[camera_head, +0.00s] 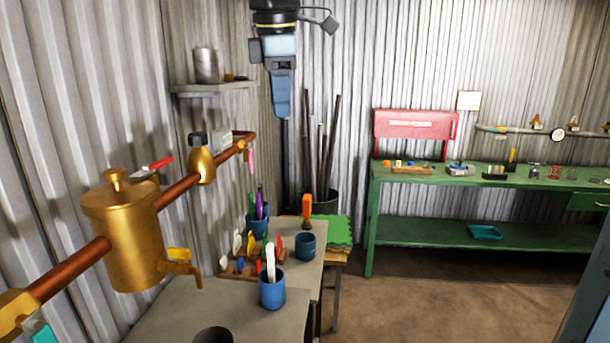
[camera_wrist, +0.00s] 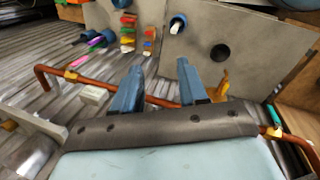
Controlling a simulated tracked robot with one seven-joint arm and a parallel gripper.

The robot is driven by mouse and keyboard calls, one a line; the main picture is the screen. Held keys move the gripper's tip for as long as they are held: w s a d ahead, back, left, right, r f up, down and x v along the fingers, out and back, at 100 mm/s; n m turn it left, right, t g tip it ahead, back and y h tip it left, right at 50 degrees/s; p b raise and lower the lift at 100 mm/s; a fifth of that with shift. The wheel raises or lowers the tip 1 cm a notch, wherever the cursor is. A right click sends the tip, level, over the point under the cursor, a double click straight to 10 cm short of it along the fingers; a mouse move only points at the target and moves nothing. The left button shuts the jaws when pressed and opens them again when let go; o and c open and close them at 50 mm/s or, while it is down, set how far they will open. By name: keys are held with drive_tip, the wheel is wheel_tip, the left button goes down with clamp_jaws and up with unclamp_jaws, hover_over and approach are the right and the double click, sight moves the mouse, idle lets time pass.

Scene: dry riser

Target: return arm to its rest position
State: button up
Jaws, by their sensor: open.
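My gripper (camera_head: 283,112) hangs from the top of the head view, in front of the corrugated wall, with its blue fingers pointing down. In the wrist view my gripper (camera_wrist: 160,88) shows two blue fingers spread well apart with nothing between them. The copper pipe (camera_wrist: 160,101) passes behind the fingers in that view. In the head view the copper pipe (camera_head: 179,190) runs along the left wall, carrying a large brass vessel (camera_head: 133,235) and a smaller brass fitting (camera_head: 202,165). The arm's upper links are cut off by the top of the head view.
A grey bench (camera_head: 190,305) holds blue cups (camera_head: 272,292) and coloured tools. A shelf (camera_head: 215,88) with a metal can sits left of the gripper. Dark rods stand in a bin (camera_head: 325,200). A green workbench (camera_head: 400,185) is at right, with clear floor in front.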

drive_tip(key=s+d+f+m+t, duration=0.1)
drive_tip(key=s+d+f+m, duration=0.4)
drive_tip(key=d, duration=0.4)
drive_tip(key=s+d+f+m+t, duration=0.1)
drive_tip(key=s+d+f+m, duration=0.3)
drive_tip(key=d+f+m, duration=0.4)
drive_tip(key=s+d+f+m, duration=0.5)
drive_tip(key=d+f+m, duration=0.1)
drive_tip(key=d, duration=0.5)
drive_tip(key=shift+s+f+m+t, duration=0.25)
drive_tip(key=shift+s+m+t, duration=0.15)
drive_tip(key=shift+m, duration=0.2)
